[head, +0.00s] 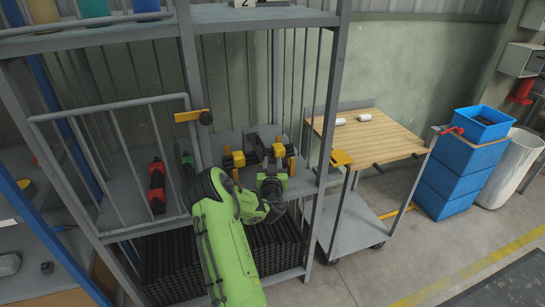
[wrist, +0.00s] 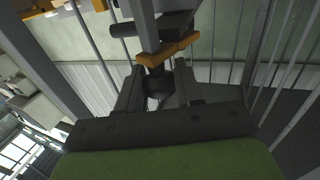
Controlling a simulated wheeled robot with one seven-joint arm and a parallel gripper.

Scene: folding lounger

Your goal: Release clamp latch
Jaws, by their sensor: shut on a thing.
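Several black-and-yellow clamps (head: 282,150) stand on the middle shelf of the grey rack in the head view. My gripper (head: 271,178) is low in front of them, at the end of my green arm. In the wrist view my gripper (wrist: 160,88) has its two dark fingers on either side of a dark rounded part, the clamp latch (wrist: 158,78), and is shut on it. A grey bar with an orange-yellow piece (wrist: 170,50) lies just beyond the fingers. In the head view my gripper hides the held part.
The grey rack (head: 340,75) has uprights and thin bars close around my arm. Red-and-black tools (head: 156,187) lie left on the shelf. A wooden-topped cart (head: 385,135) and blue crates (head: 450,175) stand to the right.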

